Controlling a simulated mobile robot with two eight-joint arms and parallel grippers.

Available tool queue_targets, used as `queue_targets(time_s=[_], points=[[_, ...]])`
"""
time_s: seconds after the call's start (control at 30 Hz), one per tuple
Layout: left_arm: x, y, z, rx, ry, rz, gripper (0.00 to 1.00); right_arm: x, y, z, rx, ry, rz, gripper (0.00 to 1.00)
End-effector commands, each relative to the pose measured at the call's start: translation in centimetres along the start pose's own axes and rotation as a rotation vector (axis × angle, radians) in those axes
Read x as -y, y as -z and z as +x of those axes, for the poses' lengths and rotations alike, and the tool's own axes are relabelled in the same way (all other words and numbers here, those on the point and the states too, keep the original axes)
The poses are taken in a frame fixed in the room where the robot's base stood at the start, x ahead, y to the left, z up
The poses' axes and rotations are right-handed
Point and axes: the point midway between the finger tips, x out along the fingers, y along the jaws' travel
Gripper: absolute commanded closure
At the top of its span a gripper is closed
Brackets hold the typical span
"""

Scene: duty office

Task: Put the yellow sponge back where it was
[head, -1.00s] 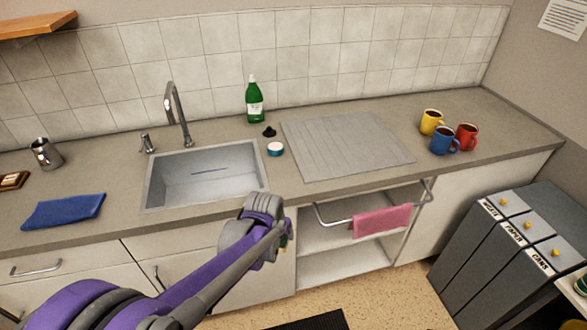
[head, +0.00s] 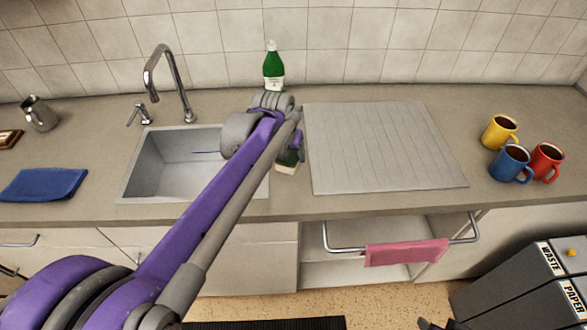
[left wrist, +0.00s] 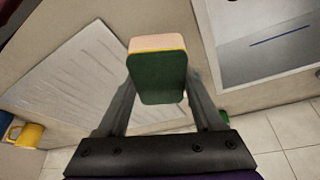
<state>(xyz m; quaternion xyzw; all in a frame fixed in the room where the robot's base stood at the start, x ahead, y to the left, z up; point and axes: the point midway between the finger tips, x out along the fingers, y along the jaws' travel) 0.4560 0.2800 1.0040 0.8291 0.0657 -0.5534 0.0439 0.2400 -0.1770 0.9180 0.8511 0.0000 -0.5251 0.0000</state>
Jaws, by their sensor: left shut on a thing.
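The yellow sponge (head: 288,162) has a dark green scouring side and a pale yellowish body. In the left wrist view the sponge (left wrist: 158,78) sits between both fingers, green face toward the camera. My left gripper (head: 291,150) is shut on it, over the counter strip between the sink (head: 150,165) and the ribbed drainboard (head: 385,145). My forearm hides part of the sink and the counter behind the gripper. I cannot tell how high the sponge is above the counter. A dark shape at the bottom edge of the head view may be my right gripper (head: 436,323); its jaws are unclear.
A green bottle (head: 273,66) stands behind my gripper by the wall. The faucet (head: 170,80) rises behind the sink. A yellow mug (head: 499,132), a blue mug (head: 511,164) and a red mug (head: 546,162) stand at right. A blue cloth (head: 43,184) lies at left.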

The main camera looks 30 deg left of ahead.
Motion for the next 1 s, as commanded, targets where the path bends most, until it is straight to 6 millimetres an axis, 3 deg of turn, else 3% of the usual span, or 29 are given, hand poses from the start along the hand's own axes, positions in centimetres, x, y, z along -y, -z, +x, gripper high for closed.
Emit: queue_targets(time_s=[0.5, 0.9, 0.93, 1.0], points=[[-0.1, -2.5, 6.1, 0.0, 0.0, 0.001, 0.84, 0.0, -0.5, 0.5, 0.003, 0.0, 0.0, 0.45], [-0.1, -2.7, 6.6, 0.0, 0.0, 0.001, 0.84, 0.0, -0.6, 0.7, 0.005, 0.0, 0.0, 0.45], [-0.1, -2.7, 6.6, 0.0, 0.0, 0.001, 0.3, 0.0, -0.7, 0.7, 0.005, 0.0, 0.0, 0.45], [-0.1, -2.7, 6.6, 0.0, 0.0, 0.001, 0.18, 0.0, -0.6, 0.7, 0.005, 0.0, 0.0, 0.45]])
